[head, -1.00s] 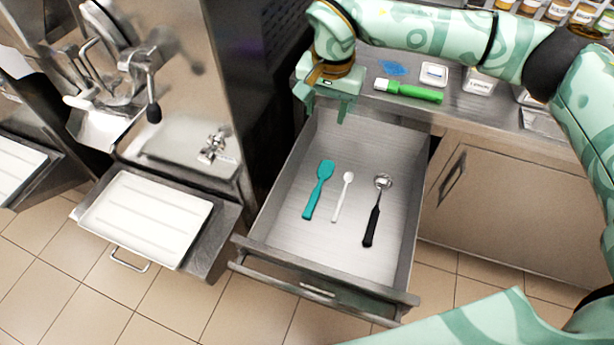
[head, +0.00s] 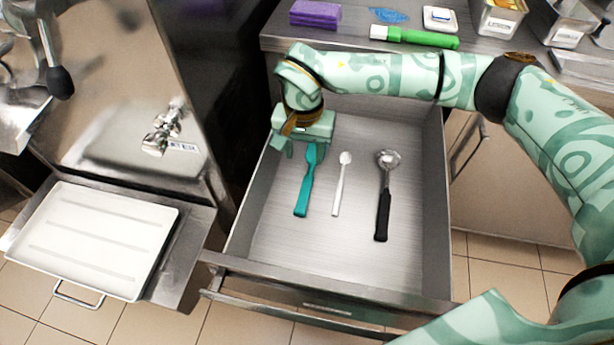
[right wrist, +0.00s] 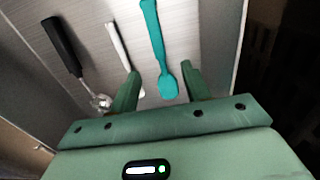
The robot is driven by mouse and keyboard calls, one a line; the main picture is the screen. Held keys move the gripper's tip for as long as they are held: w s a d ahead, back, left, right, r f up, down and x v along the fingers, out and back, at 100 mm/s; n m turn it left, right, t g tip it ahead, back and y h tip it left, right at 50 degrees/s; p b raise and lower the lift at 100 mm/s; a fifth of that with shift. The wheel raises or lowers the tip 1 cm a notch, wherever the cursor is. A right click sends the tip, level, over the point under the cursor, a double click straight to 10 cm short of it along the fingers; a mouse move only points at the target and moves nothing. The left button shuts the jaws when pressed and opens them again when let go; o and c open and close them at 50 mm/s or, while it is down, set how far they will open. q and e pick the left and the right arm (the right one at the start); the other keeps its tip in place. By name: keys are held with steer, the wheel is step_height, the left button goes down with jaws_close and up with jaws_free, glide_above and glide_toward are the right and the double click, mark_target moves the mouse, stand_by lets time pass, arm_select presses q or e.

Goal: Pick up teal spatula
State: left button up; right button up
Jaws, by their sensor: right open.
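The teal spatula (head: 305,187) lies in the open metal drawer (head: 270,235), leftmost of three utensils. My right gripper (head: 298,150) is over the back left of the drawer, at the spatula's head, which it partly hides in the head view. In the right wrist view the open fingers (right wrist: 160,86) stand on either side of the teal spatula (right wrist: 158,45), with its head between them and its handle pointing away. The fingers do not press on it. How high they are above it I cannot tell. My left gripper is not in view.
A white spoon (head: 341,185) lies just right of the spatula, and a black-handled scoop (head: 383,205) lies further right. The drawer walls stand close around. A green-handled tool (head: 420,40) and purple sponges (head: 315,13) lie on the counter behind.

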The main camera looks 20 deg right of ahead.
steer(key=b, duration=0.2)
glide_above(306, 184)
steer(key=f, duration=0.6)
steer(key=shift+a+f, duration=0.25)
steer(key=shift+f, duration=0.15)
steer(key=f+b, duration=0.2)
steer(key=f, duration=0.1)
steer(key=f+b, duration=0.1)
steer(key=shift+s+d+f, duration=0.15)
steer(key=shift+d+f, duration=0.1)
steer(key=shift+f, duration=0.45)
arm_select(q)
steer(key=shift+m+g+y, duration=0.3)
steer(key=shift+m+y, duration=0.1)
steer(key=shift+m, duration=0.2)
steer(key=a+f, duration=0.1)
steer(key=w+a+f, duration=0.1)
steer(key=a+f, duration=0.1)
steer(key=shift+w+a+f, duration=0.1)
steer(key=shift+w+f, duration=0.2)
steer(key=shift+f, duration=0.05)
arm_select(e)
steer(key=shift+r, duration=0.15)
jaws_close()
steer(key=shift+r, duration=0.1)
